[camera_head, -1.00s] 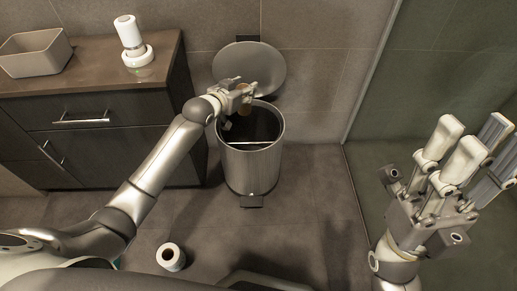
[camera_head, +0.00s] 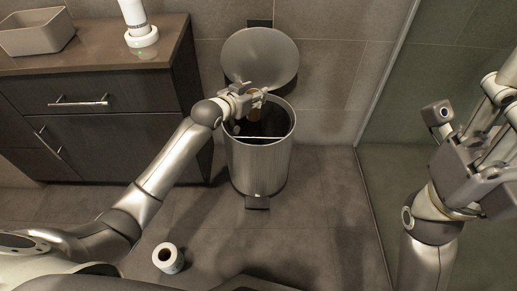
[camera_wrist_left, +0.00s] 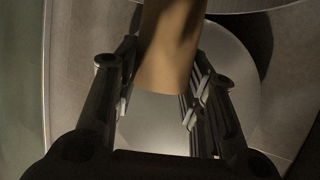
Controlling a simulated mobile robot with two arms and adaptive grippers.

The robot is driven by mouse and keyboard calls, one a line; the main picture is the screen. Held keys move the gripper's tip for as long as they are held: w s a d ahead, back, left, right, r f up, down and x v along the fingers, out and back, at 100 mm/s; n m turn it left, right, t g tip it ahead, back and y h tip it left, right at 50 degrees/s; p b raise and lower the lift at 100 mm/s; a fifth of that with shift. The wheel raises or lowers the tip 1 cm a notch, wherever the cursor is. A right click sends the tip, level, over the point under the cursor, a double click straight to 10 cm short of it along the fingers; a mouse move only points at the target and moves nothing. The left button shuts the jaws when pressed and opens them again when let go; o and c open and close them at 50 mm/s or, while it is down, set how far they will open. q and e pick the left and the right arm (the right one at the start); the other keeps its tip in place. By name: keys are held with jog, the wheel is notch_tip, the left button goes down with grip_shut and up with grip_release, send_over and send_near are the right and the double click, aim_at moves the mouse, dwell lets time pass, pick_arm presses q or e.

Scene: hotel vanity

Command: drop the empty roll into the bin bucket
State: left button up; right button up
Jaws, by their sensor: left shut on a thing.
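The empty roll (camera_head: 257,95) is a brown cardboard tube. My left gripper (camera_head: 251,100) is shut on it and holds it above the open mouth of the bin bucket (camera_head: 258,170). In the left wrist view the empty roll (camera_wrist_left: 168,48) sits between the two dark fingers of my left gripper (camera_wrist_left: 160,95). The bin is a brushed metal cylinder with a dark inside, and its round lid (camera_head: 260,55) is raised against the wall. My right gripper (camera_head: 485,125) is at the right edge, away from the bin, partly cut off; its jaw opening is unclear.
A dark vanity cabinet (camera_head: 115,145) stands left of the bin, with a beige basket (camera_head: 35,40) and a white holder (camera_head: 142,38) on top. A glass panel is on the right.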

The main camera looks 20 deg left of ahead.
dwell(0.3)
pick_arm(q)
jog(key=o, duration=0.7)
jog(key=shift+o, duration=0.2)
jog(key=shift+s, duration=0.1)
jog(key=v, duration=1.2)
jog(key=shift+f, duration=0.1)
